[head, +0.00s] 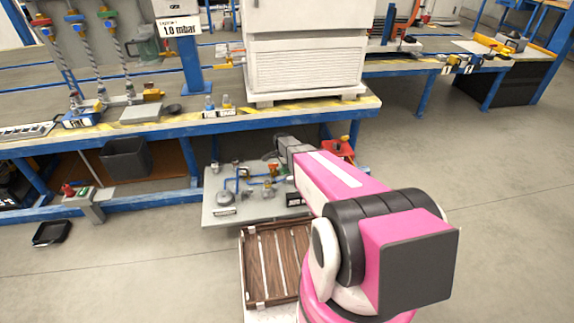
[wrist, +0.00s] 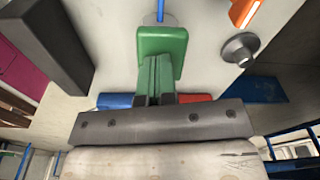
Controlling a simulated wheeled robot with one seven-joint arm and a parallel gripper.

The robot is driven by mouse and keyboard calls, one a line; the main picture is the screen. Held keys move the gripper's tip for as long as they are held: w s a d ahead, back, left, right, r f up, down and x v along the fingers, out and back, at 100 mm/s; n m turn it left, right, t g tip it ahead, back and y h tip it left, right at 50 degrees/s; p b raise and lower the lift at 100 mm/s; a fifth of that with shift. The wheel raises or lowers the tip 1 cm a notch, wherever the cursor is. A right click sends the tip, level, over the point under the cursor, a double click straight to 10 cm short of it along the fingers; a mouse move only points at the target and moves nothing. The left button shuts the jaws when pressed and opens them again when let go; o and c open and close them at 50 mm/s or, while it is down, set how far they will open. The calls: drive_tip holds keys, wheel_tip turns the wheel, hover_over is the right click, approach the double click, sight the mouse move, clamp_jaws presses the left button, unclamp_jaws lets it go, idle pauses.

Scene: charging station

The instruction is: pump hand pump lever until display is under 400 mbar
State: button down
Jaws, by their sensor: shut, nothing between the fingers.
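The display (head: 179,27) is a white panel on a blue post at the back of the bench, and it appears to read 1.0 mbar. In the head view my pink arm reaches toward a low grey board with fittings, and the fingertips are hidden. I cannot clearly identify the pump lever. A red and yellow part (head: 340,148) stands just beyond the arm's end, and an orange part (wrist: 245,12) shows at the wrist view's top edge.
The low grey board (head: 222,211) carries blue pipes and several fittings. A grey round knob (wrist: 240,48) is right of my fingers. The blue-framed bench (head: 150,132) runs above and behind. A slatted wooden crate (head: 250,262) stands below the board. Floor is clear on the right.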

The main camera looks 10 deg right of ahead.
drive_tip(key=shift+s+a+r, duration=0.2)
drive_tip(key=shift+a+r, duration=0.05)
drive_tip(key=shift+a, duration=0.45)
drive_tip(key=shift+s+a+r, duration=0.15)
drive_tip(key=shift+a+r, duration=0.1)
drive_tip(key=shift+a, duration=0.45)
drive_tip(key=shift+r, duration=0.15)
wheel_tip(320, 180, up, 10)
drive_tip(key=a, duration=0.1)
drive_tip(key=shift+s+r, duration=0.15)
drive_tip(key=shift+r, duration=0.1)
